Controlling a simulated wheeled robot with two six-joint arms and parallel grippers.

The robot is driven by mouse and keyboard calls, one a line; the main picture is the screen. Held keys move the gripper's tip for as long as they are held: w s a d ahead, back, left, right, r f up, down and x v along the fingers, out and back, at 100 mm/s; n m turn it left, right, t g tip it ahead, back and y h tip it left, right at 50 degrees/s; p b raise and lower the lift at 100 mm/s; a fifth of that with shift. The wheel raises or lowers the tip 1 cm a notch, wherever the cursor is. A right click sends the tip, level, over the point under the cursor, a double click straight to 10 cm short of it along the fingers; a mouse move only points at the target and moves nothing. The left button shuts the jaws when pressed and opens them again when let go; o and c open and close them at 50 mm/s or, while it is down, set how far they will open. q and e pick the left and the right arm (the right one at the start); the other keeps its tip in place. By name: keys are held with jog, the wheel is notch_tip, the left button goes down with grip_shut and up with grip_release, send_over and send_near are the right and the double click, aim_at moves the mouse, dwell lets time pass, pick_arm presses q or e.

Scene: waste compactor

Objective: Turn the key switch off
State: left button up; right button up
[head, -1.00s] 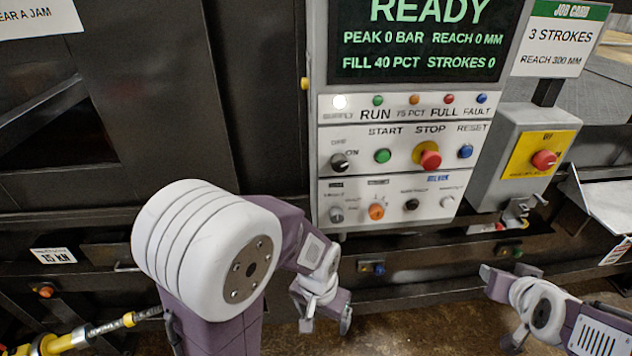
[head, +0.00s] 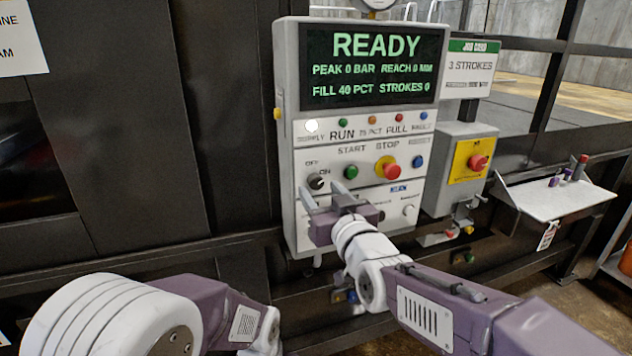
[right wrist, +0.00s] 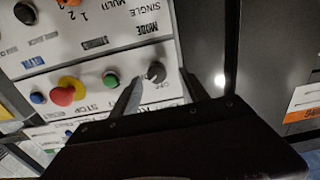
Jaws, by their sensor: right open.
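The key switch (head: 316,181) is a small dark round knob at the left of the panel's button row, with OFF above it and ON at its upper right. Its pale mark seems to point toward ON. My right gripper (head: 325,194) is open and empty in front of the panel, its two fingers pointing at it just below the switch. In the right wrist view the switch (right wrist: 156,72) shows just beyond and between the fingertips (right wrist: 162,93), apparently not touched. My left arm is at the lower left of the head view; its gripper is out of frame.
The green start button (head: 351,172) and red stop button (head: 389,168) sit right of the switch. The screen (head: 372,65) above reads READY. A grey box with a red button (head: 478,163) and a small shelf (head: 560,200) stand farther right.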

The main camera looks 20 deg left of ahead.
aim_at(318, 185)
jog(key=x, duration=0.3)
jog(key=shift+w+d+p, duration=0.1)
jog(key=shift+d+p, duration=0.05)
jog(key=shift+p, duration=0.2)
jog(key=shift+w+f, duration=0.15)
jog(key=shift+w, duration=0.25)
jog(key=shift+s, duration=0.2)
jog(key=shift+c, duration=0.3)
jog(key=c, duration=0.5)
grip_shut()
